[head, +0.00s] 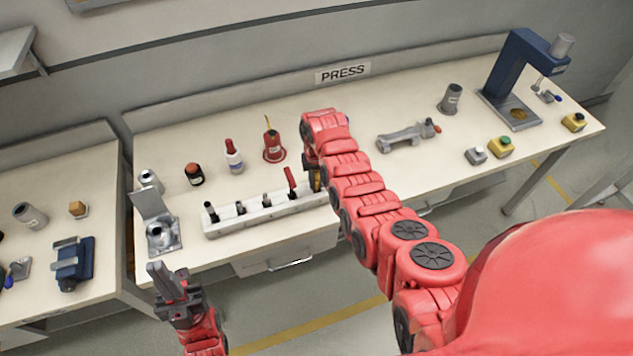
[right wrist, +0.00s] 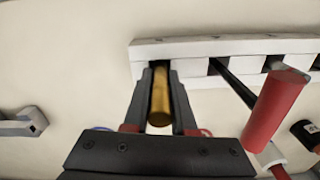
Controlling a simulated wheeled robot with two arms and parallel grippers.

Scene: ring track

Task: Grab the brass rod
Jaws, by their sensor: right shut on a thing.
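The brass rod (right wrist: 159,104) shows in the right wrist view between the two dark fingers of my right gripper (right wrist: 159,78), which is shut on it. The rod's far end is at a notch of the white rack (right wrist: 190,46); whether it still sits inside the notch is hard to tell. In the head view my right arm hides most of the rod and the right end of the rack (head: 225,226). My left gripper (head: 166,279) is low at the left, in front of the bench and away from the rack; its finger gap is unclear.
A red-handled tool (head: 290,181) and several dark pegs stand in the rack. Behind it are a red oil can (head: 273,149), a bottle (head: 234,157) and a dark jar (head: 194,174). A grey fixture (head: 405,136) and blue press (head: 512,75) stand to the right.

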